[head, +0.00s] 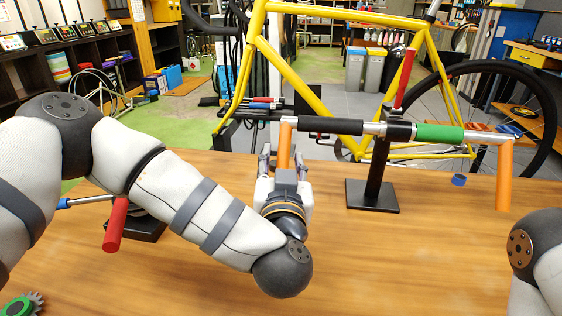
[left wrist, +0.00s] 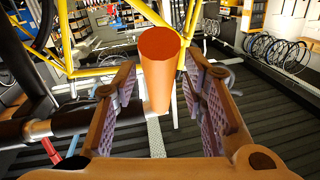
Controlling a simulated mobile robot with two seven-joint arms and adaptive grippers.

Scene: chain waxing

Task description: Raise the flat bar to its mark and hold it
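The flat bar (head: 330,126) is a long bar with black, silver and green sections, held across the top of a black stand (head: 372,196). It slopes slightly down to the right. An orange grip hangs down at its left end (head: 285,140) and another at its right end (head: 504,175). My left gripper (head: 283,158) is around the left orange grip. In the left wrist view the orange grip (left wrist: 160,75) stands between the two open fingers (left wrist: 160,105), with gaps visible on both sides. My right gripper is out of view; only part of the right arm shows. I cannot make out the mark.
A red lever (head: 405,78) rises above the stand. A small blue piece (head: 459,180) lies on the wooden table (head: 400,265). A red-handled tool (head: 116,225) is at the left, and a gear (head: 22,304) at the front left. A yellow bicycle (head: 283,66) stands behind.

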